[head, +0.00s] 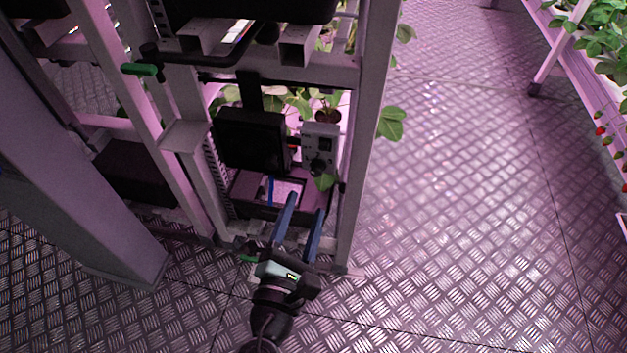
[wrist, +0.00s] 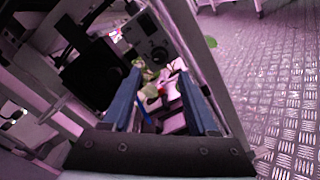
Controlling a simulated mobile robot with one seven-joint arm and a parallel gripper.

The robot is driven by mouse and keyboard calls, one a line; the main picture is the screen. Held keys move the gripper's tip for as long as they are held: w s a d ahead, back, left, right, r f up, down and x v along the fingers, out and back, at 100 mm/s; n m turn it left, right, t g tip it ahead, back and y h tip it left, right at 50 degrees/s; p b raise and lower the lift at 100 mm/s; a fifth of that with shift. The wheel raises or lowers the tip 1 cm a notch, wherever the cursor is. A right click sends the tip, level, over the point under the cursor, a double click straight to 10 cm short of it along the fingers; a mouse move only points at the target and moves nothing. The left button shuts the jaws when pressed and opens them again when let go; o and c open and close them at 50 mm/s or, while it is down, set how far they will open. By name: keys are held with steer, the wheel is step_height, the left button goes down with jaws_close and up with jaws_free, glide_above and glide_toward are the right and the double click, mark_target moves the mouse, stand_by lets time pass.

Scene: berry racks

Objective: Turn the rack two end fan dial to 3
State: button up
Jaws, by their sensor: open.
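A grey control box (head: 320,143) is mounted at the end of the rack, right of a black box. Its dark round dial (head: 318,166) is on the lower part of its face; the setting is too small to read. In the wrist view the box (wrist: 147,38) and its dial (wrist: 159,54) sit above and beyond the fingers, tilted in the picture. My gripper (head: 305,205) has two blue fingers, open and empty, below and in front of the dial and apart from it. The gripper also shows in the wrist view (wrist: 160,82).
A black box (head: 251,138) hangs left of the control box. A rack post (head: 362,130) stands close on the right. A pipe with a green handle (head: 139,69) is at upper left. Leaves hang near the dial. The metal floor (head: 460,200) to the right is clear.

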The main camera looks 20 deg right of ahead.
mark_target(316, 173)
steer(key=x, duration=0.7)
steer(key=shift+w+d+b, duration=0.1)
steer(key=shift+w+b, duration=0.1)
steer(key=shift+b, duration=0.2)
jaws_close()
